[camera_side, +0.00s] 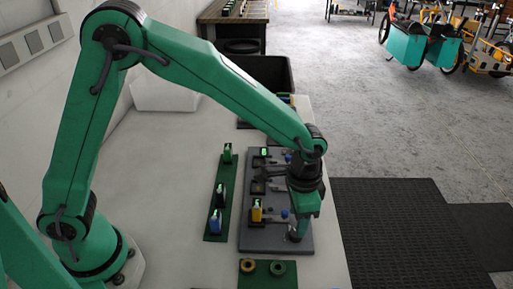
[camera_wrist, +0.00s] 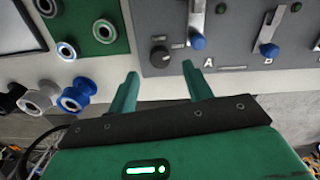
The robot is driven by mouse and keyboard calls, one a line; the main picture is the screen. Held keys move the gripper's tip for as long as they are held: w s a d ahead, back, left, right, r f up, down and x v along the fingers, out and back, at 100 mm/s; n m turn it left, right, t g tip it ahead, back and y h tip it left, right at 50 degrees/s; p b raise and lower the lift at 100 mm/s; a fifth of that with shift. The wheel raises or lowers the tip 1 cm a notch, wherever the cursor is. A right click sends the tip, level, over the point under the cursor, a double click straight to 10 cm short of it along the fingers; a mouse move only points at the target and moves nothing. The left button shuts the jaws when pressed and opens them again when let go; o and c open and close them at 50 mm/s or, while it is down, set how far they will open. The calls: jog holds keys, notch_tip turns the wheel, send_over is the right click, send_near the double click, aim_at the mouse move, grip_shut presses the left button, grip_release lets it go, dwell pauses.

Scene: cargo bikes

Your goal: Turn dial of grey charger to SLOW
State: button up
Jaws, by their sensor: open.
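The grey charger panel (camera_side: 262,240) lies on the white table, under the end of my arm. In the wrist view the panel (camera_wrist: 233,62) shows a round dark dial (camera_wrist: 160,56) near its edge, with small marks around it that I cannot read. My gripper (camera_wrist: 160,69) is open and empty, with one green finger on each side of the dial's line. The fingertips look close to the dial, but I cannot tell whether they touch it. In the side view my gripper (camera_side: 298,236) is low over the panel's front right, and the dial is hidden there.
The panel has blue-ended levers (camera_wrist: 198,42) near letters A and B. Beside it are a green plate with rings (camera_wrist: 104,31) and blue and white spools (camera_wrist: 76,95). A green strip (camera_side: 220,190) holds several upright packs. A black bin (camera_side: 265,72) stands behind.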

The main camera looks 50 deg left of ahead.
jog(key=shift+f, duration=2.4)
jog(key=c, duration=1)
